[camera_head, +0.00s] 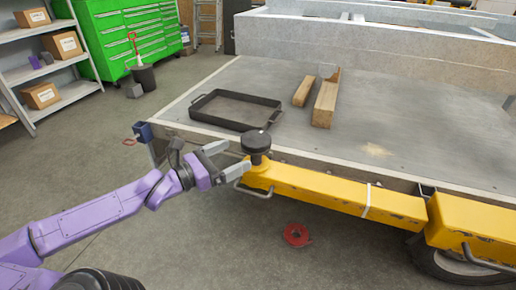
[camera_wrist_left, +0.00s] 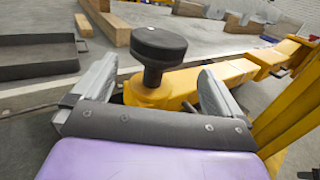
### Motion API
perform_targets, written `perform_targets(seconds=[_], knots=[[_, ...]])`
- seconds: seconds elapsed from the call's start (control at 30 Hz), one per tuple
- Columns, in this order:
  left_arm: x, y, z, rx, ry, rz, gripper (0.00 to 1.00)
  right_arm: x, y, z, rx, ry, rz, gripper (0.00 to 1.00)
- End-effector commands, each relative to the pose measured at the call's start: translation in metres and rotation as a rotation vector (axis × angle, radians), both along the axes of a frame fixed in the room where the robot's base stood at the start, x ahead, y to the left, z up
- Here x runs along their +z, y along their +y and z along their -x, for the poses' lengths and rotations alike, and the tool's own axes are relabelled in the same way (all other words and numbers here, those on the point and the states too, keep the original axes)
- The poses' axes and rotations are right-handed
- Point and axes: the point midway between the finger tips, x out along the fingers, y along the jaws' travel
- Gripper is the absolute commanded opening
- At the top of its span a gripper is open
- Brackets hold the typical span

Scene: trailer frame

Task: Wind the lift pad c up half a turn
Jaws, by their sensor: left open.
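The lift pad (camera_head: 257,142) is a round black pad on a short stem at the end of a yellow lift arm (camera_head: 315,187). It stands upright beside the edge of the trailer bed. My left gripper (camera_head: 231,160) is open, with its grey fingers pointing at the pad. In the left wrist view the pad (camera_wrist_left: 158,48) and its stem show beyond and between the two spread fingers of my left gripper (camera_wrist_left: 155,85). I see no contact with the fingers. My right gripper is not in view.
A black tray (camera_head: 235,123) and wooden blocks (camera_head: 325,104) lie on the trailer bed (camera_head: 300,147). A red ring-shaped thing (camera_head: 296,235) lies on the floor below the arm. A second yellow part (camera_head: 470,228) is at the right. The floor in front is mostly clear.

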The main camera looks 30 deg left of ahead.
Motion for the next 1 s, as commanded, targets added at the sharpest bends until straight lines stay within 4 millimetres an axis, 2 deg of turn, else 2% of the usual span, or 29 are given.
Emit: perform_targets(seconds=[0.03, 0.3, 0.5, 0.9, 0.93, 1.0], knots=[[-0.003, -0.004, -0.008, -0.004, -0.006, -0.002, 1.0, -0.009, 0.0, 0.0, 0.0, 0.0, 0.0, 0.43], [-0.004, -0.02, -0.048, -0.007, -0.006, -0.005, 1.0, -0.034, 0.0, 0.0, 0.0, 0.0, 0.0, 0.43], [-0.004, -0.028, -0.07, -0.005, -0.001, -0.005, 1.0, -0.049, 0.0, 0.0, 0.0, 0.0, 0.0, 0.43], [-0.001, -0.031, -0.078, -0.002, 0.003, -0.004, 1.0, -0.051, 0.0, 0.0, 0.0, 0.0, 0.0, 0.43], [-0.001, -0.031, -0.078, -0.002, 0.003, -0.004, 0.94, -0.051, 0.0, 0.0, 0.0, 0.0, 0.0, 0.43], [-0.001, -0.031, -0.078, -0.002, 0.003, -0.004, 0.71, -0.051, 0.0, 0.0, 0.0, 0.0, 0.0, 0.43]])
